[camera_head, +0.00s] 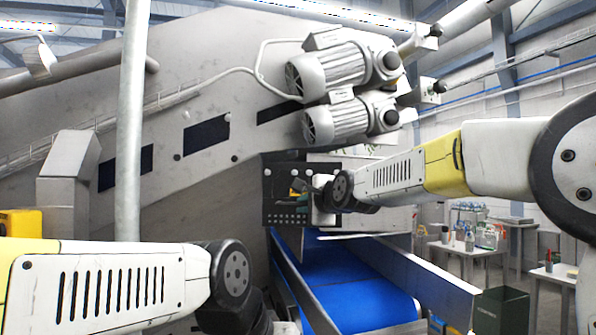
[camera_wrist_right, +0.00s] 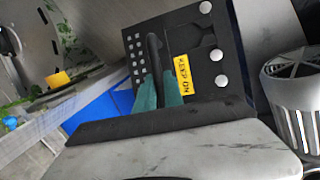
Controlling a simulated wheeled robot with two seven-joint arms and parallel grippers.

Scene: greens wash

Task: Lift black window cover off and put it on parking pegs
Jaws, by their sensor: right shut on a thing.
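The black window cover (camera_head: 275,180) is a flat dark plate with white round knobs and a grid of small holes, at the lower end of the sloped grey machine housing. In the right wrist view the cover (camera_wrist_right: 228,65) has a yellow lettered label (camera_wrist_right: 184,74) and a black bar handle (camera_wrist_right: 153,50). My right gripper (camera_head: 307,190) is at the cover; its green fingers (camera_wrist_right: 160,92) are shut on the handle. I cannot tell whether the cover touches the housing. My left arm ends at the bottom left, its fingers out of view. I cannot clearly identify the parking pegs.
A blue conveyor belt (camera_head: 345,285) with metal side walls runs below the cover. Two grey motors (camera_head: 335,70) sit above it. Tables with bottles (camera_head: 487,237) and a dark green bin (camera_head: 501,309) stand at the right.

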